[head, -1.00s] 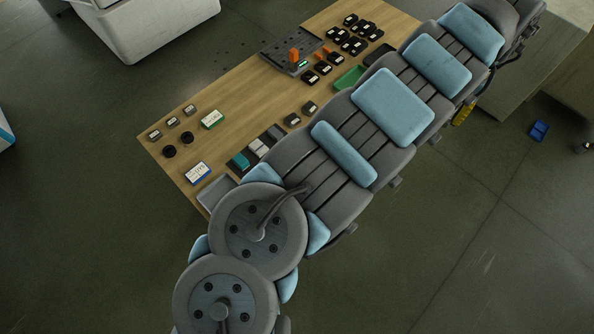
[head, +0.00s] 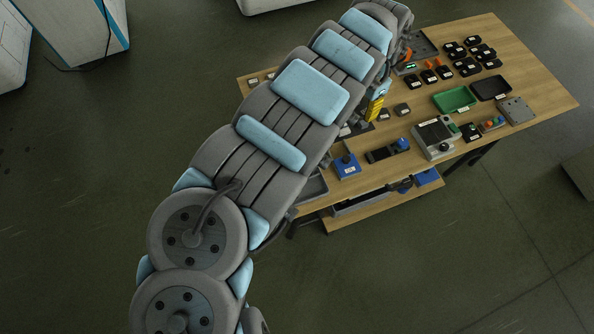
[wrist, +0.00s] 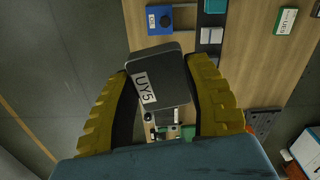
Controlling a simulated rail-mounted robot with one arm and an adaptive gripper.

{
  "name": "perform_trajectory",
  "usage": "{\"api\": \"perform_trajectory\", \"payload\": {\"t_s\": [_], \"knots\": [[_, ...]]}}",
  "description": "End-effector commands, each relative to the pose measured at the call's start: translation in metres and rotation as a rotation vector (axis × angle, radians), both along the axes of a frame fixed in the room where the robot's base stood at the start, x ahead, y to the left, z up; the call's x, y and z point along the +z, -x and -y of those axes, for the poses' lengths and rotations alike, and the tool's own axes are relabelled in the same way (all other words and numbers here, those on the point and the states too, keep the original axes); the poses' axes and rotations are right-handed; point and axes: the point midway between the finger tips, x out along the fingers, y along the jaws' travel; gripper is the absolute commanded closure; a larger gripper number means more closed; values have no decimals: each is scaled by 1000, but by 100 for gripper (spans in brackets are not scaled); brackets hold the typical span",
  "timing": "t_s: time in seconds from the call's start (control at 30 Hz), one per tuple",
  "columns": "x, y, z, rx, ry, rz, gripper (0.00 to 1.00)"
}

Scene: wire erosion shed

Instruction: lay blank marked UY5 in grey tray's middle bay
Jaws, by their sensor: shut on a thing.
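The blank marked UY5 (wrist: 158,82) is a dark block with a white label, tilted in the wrist view. My gripper (wrist: 163,88) has its yellow fingers shut on its two sides. In the head view my gripper (head: 375,107) is over the bench, left of the green tray; the blank cannot be made out there. Below it in the wrist view, a row with teal, light grey (wrist: 211,37) and dark sections lies on the bench; I cannot tell whether this is the grey tray and its bays. My arm hides much of that area in the head view.
A blue box (head: 347,166), a dark handheld device (head: 386,151) and a grey instrument (head: 436,137) stand along the front edge. A green tray (head: 455,99) and a black tray (head: 490,88) lie to the right. Several black blocks (head: 467,66) are behind.

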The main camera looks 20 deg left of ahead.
Motion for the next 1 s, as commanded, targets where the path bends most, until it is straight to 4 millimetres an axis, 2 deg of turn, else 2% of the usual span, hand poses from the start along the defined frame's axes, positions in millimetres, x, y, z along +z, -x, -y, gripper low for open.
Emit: {"api": "perform_trajectory", "payload": {"t_s": [0.2, 0.47, 0.7, 1.0], "knots": [[-51, 26, -32, -305, 0, -7, 89], [-106, 63, -66, -677, 1, -3, 89], [-152, 106, -95, -1016, 4, -4, 89], [-201, 168, -128, -1430, 5, -2, 89]]}}
